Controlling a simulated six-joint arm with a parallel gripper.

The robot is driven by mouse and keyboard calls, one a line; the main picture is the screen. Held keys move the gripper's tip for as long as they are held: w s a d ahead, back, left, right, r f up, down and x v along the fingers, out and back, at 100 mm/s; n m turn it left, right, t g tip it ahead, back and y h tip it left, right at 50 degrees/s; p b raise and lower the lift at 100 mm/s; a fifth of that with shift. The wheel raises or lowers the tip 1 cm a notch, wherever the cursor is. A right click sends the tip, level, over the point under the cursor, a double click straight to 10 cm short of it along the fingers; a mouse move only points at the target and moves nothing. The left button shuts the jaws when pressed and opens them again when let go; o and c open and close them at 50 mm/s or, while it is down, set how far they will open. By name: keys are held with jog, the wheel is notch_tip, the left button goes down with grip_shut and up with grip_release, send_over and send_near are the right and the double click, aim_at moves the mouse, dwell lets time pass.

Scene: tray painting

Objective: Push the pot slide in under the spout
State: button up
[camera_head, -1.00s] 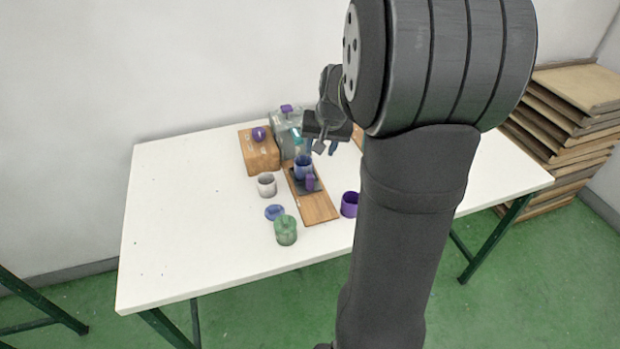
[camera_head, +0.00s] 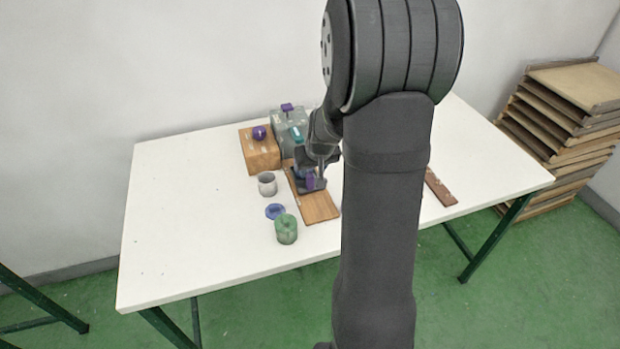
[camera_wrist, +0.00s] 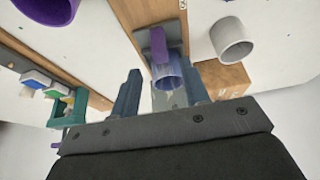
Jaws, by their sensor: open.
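The pot slide, a dark grey plate with an upright purple handle (camera_head: 311,182), sits on a wooden track board (camera_head: 318,209). The handle also shows in the wrist view (camera_wrist: 159,46), on the grey slide plate (camera_wrist: 172,31). A blue pot (camera_wrist: 167,72) stands on the slide behind the handle; the arm mostly hides it in the head view. My gripper (camera_wrist: 160,71) is open, with its fingers to either side of the pot in the wrist view. I cannot tell whether they touch it. The grey dispenser (camera_head: 283,122) with a teal part (camera_head: 295,134) stands behind; its spout is hidden.
A wooden block (camera_head: 260,155) with a purple knob stands left of the dispenser. A white cup (camera_head: 267,185), a blue disc (camera_head: 275,211) and a green pot (camera_head: 286,229) stand left of the track. A brown strip (camera_head: 440,187) lies right. The table's left side is clear.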

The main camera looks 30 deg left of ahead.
aim_at(310, 176)
jog(key=shift+x, duration=3.55)
grip_shut()
